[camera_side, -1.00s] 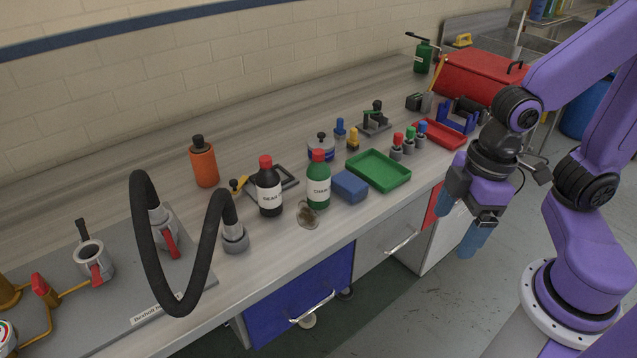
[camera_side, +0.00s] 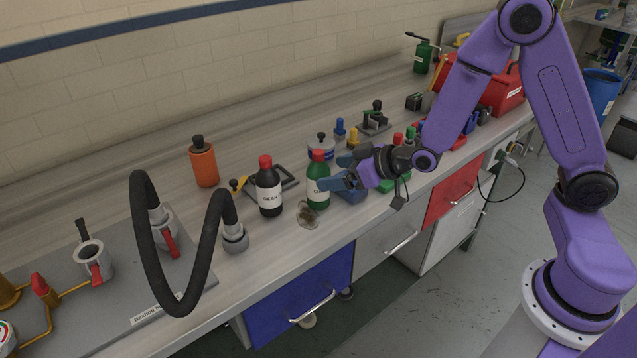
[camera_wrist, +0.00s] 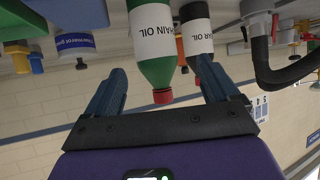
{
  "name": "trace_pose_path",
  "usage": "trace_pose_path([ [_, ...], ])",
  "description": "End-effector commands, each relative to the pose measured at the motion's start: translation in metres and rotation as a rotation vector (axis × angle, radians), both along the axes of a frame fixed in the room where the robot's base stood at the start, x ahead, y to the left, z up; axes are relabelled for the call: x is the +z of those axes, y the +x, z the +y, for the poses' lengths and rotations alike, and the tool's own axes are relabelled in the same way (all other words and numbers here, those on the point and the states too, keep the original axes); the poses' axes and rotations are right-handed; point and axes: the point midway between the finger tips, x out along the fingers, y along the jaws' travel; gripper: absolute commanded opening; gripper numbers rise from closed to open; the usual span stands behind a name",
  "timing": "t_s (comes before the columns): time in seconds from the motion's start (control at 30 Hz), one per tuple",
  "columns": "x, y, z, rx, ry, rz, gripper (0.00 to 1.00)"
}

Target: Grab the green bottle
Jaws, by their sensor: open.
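The green bottle (camera_side: 317,190) with a red cap and white label stands upright on the bench. My gripper (camera_side: 328,174) is open and lies level, reaching in from the right with its blue fingertips at the bottle's right side. In the wrist view the picture is upside down. The green bottle (camera_wrist: 157,68) appears between the two spread fingers of my gripper (camera_wrist: 161,72), with no clear contact. I cannot tell how deep it is between them.
A black bottle (camera_side: 269,190) with a red cap stands close to its left, also in the wrist view (camera_wrist: 197,40). A small round brownish item (camera_side: 307,214) is in front. A blue block (camera_side: 350,193) and green tray (camera_side: 393,183) lie partly under my gripper. An orange bottle (camera_side: 204,165) stands behind left.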

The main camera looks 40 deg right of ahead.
Motion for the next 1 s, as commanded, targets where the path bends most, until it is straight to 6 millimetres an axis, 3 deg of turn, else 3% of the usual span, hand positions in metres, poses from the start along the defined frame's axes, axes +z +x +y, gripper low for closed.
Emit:
trace_pose_path([
  [0.4, -0.013, 0.024, 0.005, -0.012, 0.005, -0.017, 0.88],
  [0.7, -0.031, 0.056, 0.019, -0.011, 0.006, -0.018, 0.88],
  [1.0, -0.036, 0.065, 0.023, -0.011, 0.006, -0.017, 0.88],
])
